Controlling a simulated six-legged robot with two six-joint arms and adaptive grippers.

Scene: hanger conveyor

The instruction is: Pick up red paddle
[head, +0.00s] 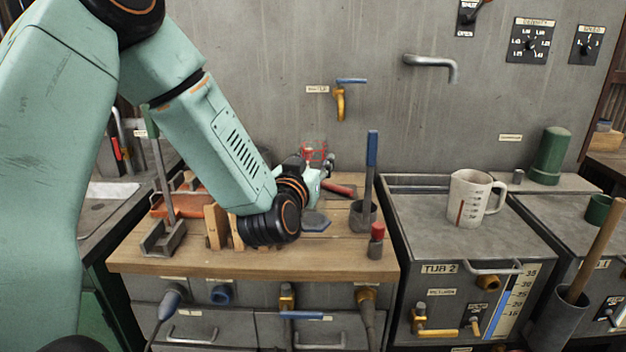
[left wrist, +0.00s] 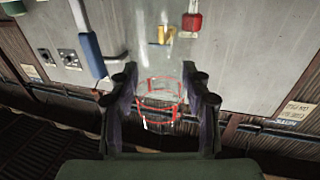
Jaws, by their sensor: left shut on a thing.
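My left gripper (head: 322,165) is over the back of the wooden bench. It is shut on a see-through thing with red lines (head: 314,152), which also shows between the two fingers in the left wrist view (left wrist: 160,100). I cannot tell for sure what this thing is. A red bar-like piece (head: 342,190) lies on the bench just right of the gripper, partly hidden by it; I cannot tell if it is the red paddle. A short red-topped piece (head: 377,232) stands near the bench's front right. My right gripper is not in view.
A blue-handled tool (head: 372,160) stands in a dark cup at the bench's right. A green-handled tool (head: 160,165) stands at the left by wooden blocks (head: 215,225). A white measuring jug (head: 472,198) stands on the Tub 2 lid. A yellow tap (head: 340,102) juts from the wall.

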